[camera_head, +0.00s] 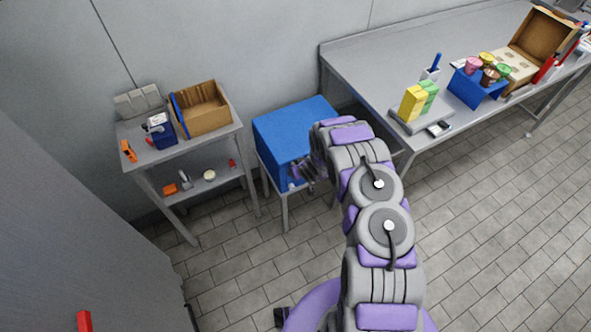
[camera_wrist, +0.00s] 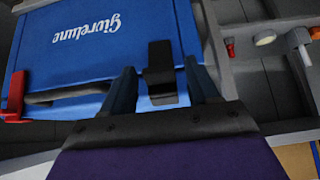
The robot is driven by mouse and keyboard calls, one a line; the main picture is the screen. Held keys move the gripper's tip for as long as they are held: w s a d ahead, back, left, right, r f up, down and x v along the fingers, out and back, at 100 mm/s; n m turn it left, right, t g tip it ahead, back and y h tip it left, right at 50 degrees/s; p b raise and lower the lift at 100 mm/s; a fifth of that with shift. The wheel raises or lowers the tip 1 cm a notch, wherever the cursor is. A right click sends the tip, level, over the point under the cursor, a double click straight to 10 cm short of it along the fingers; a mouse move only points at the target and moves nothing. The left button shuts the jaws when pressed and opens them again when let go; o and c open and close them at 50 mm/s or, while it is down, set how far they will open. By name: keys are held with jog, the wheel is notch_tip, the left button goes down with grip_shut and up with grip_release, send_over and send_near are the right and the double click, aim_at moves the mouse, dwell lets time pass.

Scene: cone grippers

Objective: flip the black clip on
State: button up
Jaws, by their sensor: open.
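A blue cooler-like box (camera_head: 296,130) stands on a small grey stand in the head view. Its blue face with white lettering fills the left and middle of the wrist view (camera_wrist: 100,40). The black clip (camera_wrist: 161,56) is on this face in the wrist view, upright in the picture, with a dark lower part. My gripper (camera_wrist: 160,68) is open, its two dark blue fingers on either side of the clip with gaps visible. In the head view my gripper (camera_head: 312,172) is at the box's front, and the clip cannot be made out there.
A red clip (camera_wrist: 15,96) is at the face's left in the wrist view. A grey shelf cart (camera_head: 190,145) with a cardboard box (camera_head: 202,108) stands left of the blue box. A long grey table (camera_head: 375,70) stands right. Tiled floor lies free in front.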

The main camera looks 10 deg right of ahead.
jog(key=p+v, duration=0.1)
jog(key=v, duration=1.3)
jog(key=shift+s+r, duration=0.2)
jog(key=shift+r, duration=0.05)
jog(key=shift+d, duration=0.1)
jog(key=shift+c, duration=0.4)
